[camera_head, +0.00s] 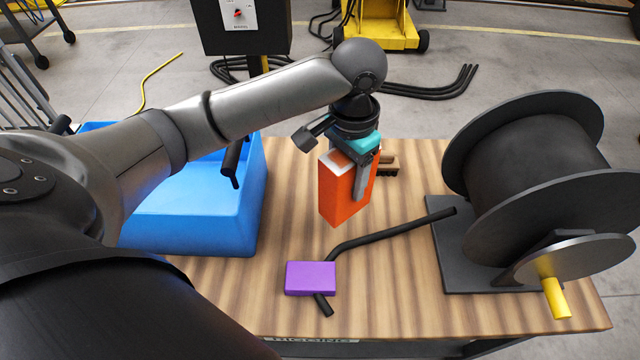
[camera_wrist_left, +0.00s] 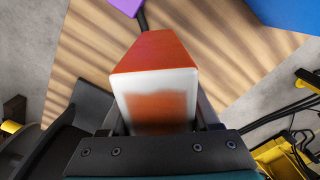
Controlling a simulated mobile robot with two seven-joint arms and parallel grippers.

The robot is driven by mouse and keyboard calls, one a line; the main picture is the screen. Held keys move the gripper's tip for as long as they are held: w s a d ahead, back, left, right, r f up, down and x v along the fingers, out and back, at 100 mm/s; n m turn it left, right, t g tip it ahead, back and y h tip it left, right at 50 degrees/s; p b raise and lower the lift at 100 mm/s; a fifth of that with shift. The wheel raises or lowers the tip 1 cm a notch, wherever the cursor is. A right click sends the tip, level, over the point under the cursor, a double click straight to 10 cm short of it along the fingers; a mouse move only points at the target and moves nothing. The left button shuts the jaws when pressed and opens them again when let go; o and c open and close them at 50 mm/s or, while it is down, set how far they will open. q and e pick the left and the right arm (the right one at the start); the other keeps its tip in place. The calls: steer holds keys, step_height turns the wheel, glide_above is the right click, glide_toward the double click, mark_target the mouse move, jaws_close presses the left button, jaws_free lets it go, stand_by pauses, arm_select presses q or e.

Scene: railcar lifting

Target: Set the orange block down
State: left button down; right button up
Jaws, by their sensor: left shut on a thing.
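The orange block (camera_head: 340,192) is a tall box with a pale top face. My left gripper (camera_head: 362,182) is shut on it from above and holds it upright over the far middle of the wooden table (camera_head: 390,270). In the left wrist view the block (camera_wrist_left: 155,55) sits between the fingers (camera_wrist_left: 160,125), its pale end face towards the camera. I cannot tell whether its lower end touches the table. My right gripper is not in view.
A blue bin (camera_head: 205,215) stands left. A purple block (camera_head: 310,278) lies by a black bent bar (camera_head: 385,232) in front. A large black cable reel (camera_head: 535,150) fills the right. A small brown item (camera_head: 387,166) is just behind the orange block.

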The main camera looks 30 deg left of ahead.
arm_select(q)
steer(key=w+a+r+m+p, duration=0.2)
steer(key=a+r+m+p, duration=0.3)
steer(key=r+m, duration=0.4)
step_height(320, 180, down, 19)
steer(key=b, duration=0.4)
steer(key=shift+a+n, duration=0.35)
steer(key=shift+n, duration=0.05)
steer(key=shift+s, duration=0.1)
steer(key=shift+f, duration=0.2)
steer(key=shift+c, duration=0.6)
jaws_free()
step_height(320, 180, up, 12)
steer(key=p, duration=0.2)
steer(key=shift+r, duration=0.2)
